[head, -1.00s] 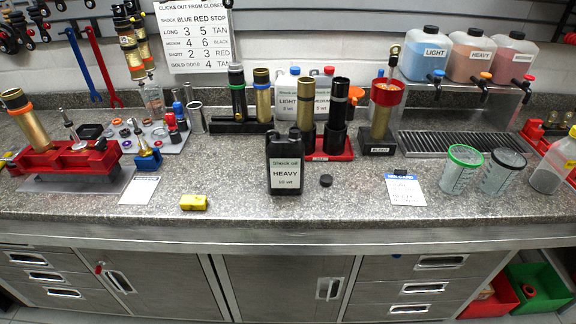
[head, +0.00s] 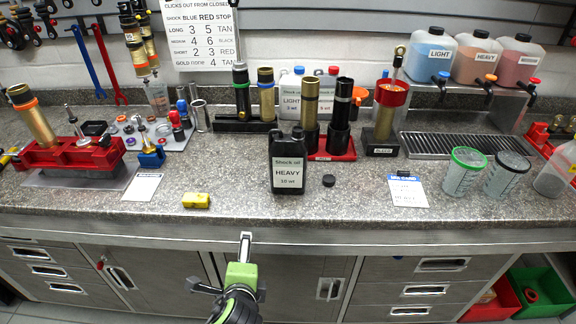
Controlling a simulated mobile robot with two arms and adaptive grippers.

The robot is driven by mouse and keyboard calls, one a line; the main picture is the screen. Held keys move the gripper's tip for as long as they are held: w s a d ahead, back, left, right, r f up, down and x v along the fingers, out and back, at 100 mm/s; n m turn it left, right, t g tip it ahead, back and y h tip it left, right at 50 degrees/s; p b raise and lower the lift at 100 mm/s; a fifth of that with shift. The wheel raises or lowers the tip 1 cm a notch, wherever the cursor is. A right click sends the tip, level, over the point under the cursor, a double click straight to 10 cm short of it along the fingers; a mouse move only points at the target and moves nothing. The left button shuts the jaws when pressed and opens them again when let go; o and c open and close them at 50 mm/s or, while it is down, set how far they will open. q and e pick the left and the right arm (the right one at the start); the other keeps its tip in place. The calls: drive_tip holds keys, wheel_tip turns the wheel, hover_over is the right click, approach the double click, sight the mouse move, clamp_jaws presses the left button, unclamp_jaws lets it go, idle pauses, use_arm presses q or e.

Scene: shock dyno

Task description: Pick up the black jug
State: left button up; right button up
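The black jug (head: 287,160) stands upright on the granite counter, slightly left of the two shock bodies behind it. Its white label reads "Shock oil HEAVY 10 wt", and its two necks point up. A gripper (head: 244,250), which I take as my left one, shows at the bottom centre with a green body. It is in front of and below the counter edge, apart from the jug, and nothing shows held in it. Its finger opening cannot be made out. My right gripper is not in view.
A black cap (head: 328,181) lies just right of the jug. A yellow block (head: 196,201) lies front left, and a white card (head: 408,191) lies right. A red stand (head: 343,153) with shock bodies is close behind the jug. The counter in front of the jug is clear.

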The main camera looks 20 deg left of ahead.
use_arm(q)
drive_tip(key=w+d+r+m+t+y, duration=0.1)
drive_tip(key=w+d+r+m+t, duration=0.25)
drive_tip(key=w+r+m, duration=0.35)
drive_tip(key=m+t, duration=0.4)
drive_tip(key=m, duration=0.6)
approach(288, 170)
drive_tip(key=shift+h, duration=0.3)
drive_tip(key=p+x, duration=0.1)
drive_tip(key=x, duration=0.6)
drive_tip(key=shift+w+f, duration=0.1)
drive_tip(key=shift+w, duration=0.05)
drive_tip(key=shift+w+a+p, duration=0.1)
drive_tip(key=shift+w+p, duration=0.25)
drive_tip(key=shift+w, duration=0.05)
drive_tip(key=x, duration=0.2)
drive_tip(key=p+x, duration=0.1)
drive_tip(key=x, duration=0.1)
drive_tip(key=shift+w+a, duration=0.3)
drive_tip(key=shift+a, duration=0.05)
drive_tip(key=shift+s, duration=0.1)
drive_tip(key=c, duration=1.6)
drive_tip(key=shift+c, duration=1.1)
drive_tip(key=shift+r, duration=0.3)
